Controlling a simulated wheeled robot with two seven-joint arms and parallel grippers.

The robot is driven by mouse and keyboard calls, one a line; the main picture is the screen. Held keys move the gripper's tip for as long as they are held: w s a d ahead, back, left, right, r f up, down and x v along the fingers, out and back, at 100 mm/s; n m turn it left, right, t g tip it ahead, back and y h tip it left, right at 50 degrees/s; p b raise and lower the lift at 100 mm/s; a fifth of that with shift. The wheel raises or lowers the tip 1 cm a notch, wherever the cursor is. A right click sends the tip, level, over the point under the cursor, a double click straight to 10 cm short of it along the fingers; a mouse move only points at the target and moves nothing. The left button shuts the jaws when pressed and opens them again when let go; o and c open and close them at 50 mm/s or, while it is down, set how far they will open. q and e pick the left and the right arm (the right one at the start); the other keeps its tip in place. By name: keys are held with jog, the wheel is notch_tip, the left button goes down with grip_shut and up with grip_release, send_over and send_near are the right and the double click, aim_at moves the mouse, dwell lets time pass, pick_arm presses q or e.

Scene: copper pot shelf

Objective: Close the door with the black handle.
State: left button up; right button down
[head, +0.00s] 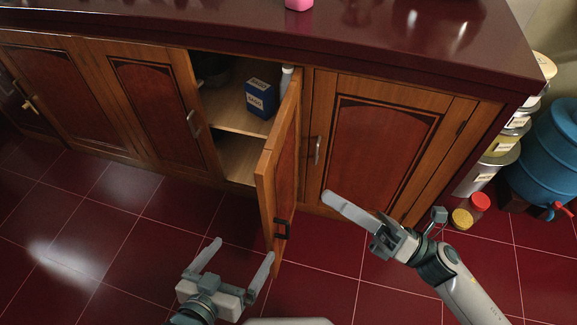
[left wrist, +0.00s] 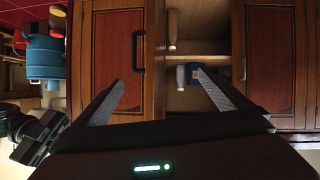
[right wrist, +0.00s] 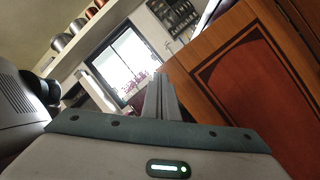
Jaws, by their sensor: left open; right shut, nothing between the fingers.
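The open cabinet door (head: 285,165) stands swung out from the cupboard, with its black handle (head: 281,229) low near its free edge. In the left wrist view the door (left wrist: 112,45) and its black handle (left wrist: 139,50) are on the left, beside the opening. My left gripper (head: 243,248) is open and empty, in front of and left of the handle, apart from it; its spread fingers also show in the left wrist view (left wrist: 160,95). My right gripper (head: 327,196) is shut and empty, right of the door, in front of the closed right cabinet door (head: 380,150). Its closed fingers show in the right wrist view (right wrist: 160,98).
Inside the opening, a blue box (head: 260,97) and a white bottle (head: 286,78) stand on the shelf (head: 225,107). Blue barrel (head: 550,150), stacked tins (head: 495,165) and jars (head: 470,210) stand at the right. The red tiled floor (head: 110,240) at the left is clear.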

aim_at(273, 172)
pick_arm(q)
jog(key=s+a+f+g+y+p, duration=0.1)
jog(key=s+a+f+g, duration=0.1)
jog(key=s+f+g, duration=0.1)
jog(key=shift+s+a+f+g, duration=0.15)
jog(key=shift+s+f+g, duration=0.15)
jog(key=shift+s+f, duration=0.45)
pick_arm(e)
jog(key=w+d+f+n+g+h, duration=0.2)
jog(key=w+d+n+g, duration=0.2)
jog(key=n, duration=0.8)
jog(key=shift+d+g, duration=0.35)
jog(key=shift+g, duration=0.15)
pick_arm(q)
jog(key=shift+w, duration=0.1)
pick_arm(e)
jog(key=shift+w+a, duration=0.1)
jog(key=shift+a, duration=0.05)
